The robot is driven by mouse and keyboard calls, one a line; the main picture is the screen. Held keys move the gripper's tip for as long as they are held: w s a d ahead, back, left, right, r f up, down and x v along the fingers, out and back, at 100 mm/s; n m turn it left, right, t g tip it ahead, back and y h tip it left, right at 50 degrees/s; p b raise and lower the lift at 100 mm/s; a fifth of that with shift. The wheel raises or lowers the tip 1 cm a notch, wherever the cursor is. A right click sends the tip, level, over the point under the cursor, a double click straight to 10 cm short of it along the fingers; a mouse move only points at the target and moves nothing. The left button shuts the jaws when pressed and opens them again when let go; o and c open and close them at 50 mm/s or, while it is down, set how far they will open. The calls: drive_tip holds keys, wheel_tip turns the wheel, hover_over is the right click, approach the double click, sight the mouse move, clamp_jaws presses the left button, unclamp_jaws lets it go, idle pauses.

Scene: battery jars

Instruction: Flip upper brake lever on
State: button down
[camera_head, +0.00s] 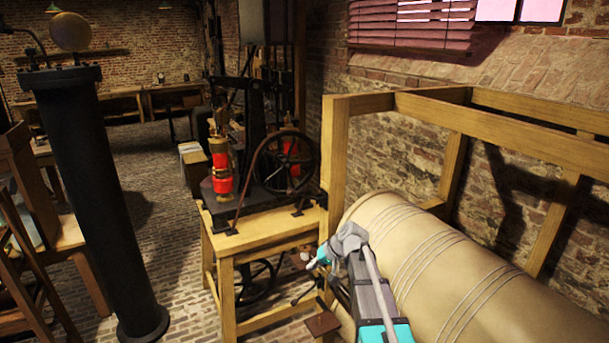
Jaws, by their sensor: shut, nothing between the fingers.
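A wooden stand (265,236) carries a dark machine with a spoked flywheel (285,162) and red-wrapped cylinders (222,173). At the stand's right front leg, a dark lever with a small round knob (293,302) sticks out low to the left. A small pale round knob (305,256) shows higher up, close to my gripper. It may be the end of the upper brake lever, but I cannot tell. My gripper (312,264) is small in view, shut and empty, beside the stand's right front corner. I cannot tell whether it touches the knob.
A large cream cylinder (440,255) lies right of my arm under a wooden frame (335,150). A dark pedal-like plate (323,323) sits low by the stand. A black column (95,190) stands left. The brick floor between column and stand is clear.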

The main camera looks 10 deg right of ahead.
drive_tip(key=w+d+r+t+y+p, duration=0.1)
drive_tip(key=w+d+r+t+p, duration=0.1)
drive_tip(key=w+r, duration=0.3)
drive_tip(key=w+d+r+m+t+y+p, duration=0.1)
drive_tip(key=w+d+r+t+p, duration=0.1)
drive_tip(key=w+d+r+p, duration=0.3)
drive_tip(key=w+d+r+m+t+y+p, duration=0.1)
drive_tip(key=w+d+r+p, duration=0.3)
drive_tip(key=w+r, duration=0.3)
wheel_tip(320, 180, up, 4)
drive_tip(key=shift+r+t+y, duration=0.15)
drive_tip(key=shift+t+y, duration=0.25)
drive_tip(key=shift+a, duration=0.1)
drive_tip(key=b, duration=0.4)
hover_over(305, 196)
drive_tip(key=s, duration=0.1)
wheel_tip(305, 196, down, 5)
drive_tip(key=shift+s+a+f+b, duration=0.1)
drive_tip(key=shift+a+f+b, duration=0.05)
drive_tip(key=shift+a+b, duration=0.15)
drive_tip(key=shift+s+a+f+b, duration=0.1)
drive_tip(key=shift+a+b, duration=0.1)
drive_tip(key=shift+a, duration=0.2)
